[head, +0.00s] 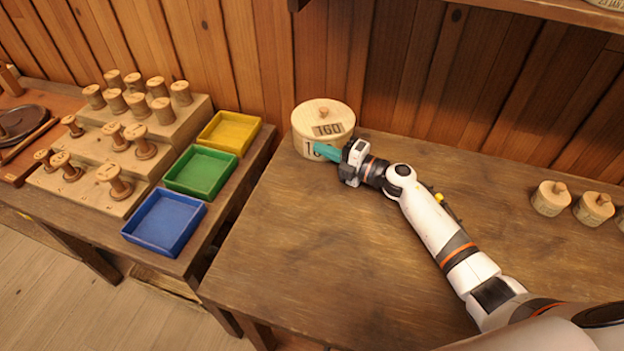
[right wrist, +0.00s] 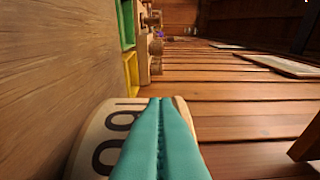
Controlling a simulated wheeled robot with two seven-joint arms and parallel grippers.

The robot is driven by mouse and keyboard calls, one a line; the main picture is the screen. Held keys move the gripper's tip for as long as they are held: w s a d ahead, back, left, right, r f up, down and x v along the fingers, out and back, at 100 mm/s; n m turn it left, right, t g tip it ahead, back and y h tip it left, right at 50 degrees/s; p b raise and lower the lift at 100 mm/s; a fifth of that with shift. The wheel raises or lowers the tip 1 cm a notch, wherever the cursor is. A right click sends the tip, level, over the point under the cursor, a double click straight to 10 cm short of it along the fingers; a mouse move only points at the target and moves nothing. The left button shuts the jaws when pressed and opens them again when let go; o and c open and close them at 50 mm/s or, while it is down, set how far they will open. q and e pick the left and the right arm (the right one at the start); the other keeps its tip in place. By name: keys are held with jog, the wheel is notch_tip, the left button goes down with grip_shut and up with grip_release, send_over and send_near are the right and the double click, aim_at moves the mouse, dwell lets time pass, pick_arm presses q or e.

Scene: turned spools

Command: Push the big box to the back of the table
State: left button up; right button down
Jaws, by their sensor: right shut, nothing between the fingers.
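The big box (head: 322,112) is a round, pale wooden box with a knobbed lid and a plate reading 160. It stands upright at the back left corner of the brown table (head: 330,240), close to the plank wall. My right gripper (head: 326,152) has its teal fingers shut and empty, at the box's front side; they look to be against it. In the right wrist view the closed fingers (right wrist: 160,140) cover part of the box's numbered side (right wrist: 95,140). My left gripper is in neither view.
Small round lidded boxes (head: 551,198) stand at the table's right. On a side table at left are yellow (head: 229,133), green (head: 201,171) and blue (head: 164,221) trays and a stepped wooden stand (head: 140,180) with several spools. The table's middle and front left are clear.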

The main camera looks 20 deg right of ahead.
jog(key=b+v, duration=0.2)
jog(key=v, duration=0.9)
jog(key=shift+f, duration=0.1)
jog(key=shift+s+d, duration=0.35)
jog(key=shift+d, duration=0.05)
